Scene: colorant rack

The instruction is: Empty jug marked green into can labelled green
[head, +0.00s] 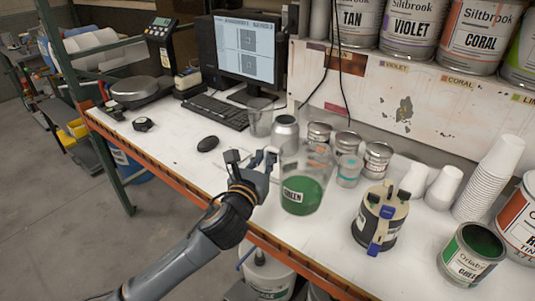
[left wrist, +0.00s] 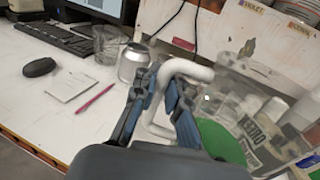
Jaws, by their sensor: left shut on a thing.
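The clear jug (head: 303,163) carries a GREEN label and has green liquid in its lower part. It stands about upright near the front of the bench; I cannot tell whether its base touches the top. My left gripper (head: 262,160) is shut on the jug's white handle, at the jug's left side. In the left wrist view the handle (left wrist: 188,68) lies between the fingers, and the jug (left wrist: 250,110) is at the right. The open can labelled green (head: 470,254) stands at the lower right, dark green inside. My right gripper is not in view.
A round cream and black device with blue clamps (head: 380,216) stands between jug and can. Small tins (head: 378,158), a silver can (head: 285,133) and a glass beaker (head: 259,118) are behind the jug. Stacked white cups (head: 490,180) stand right. The left front bench is mostly clear.

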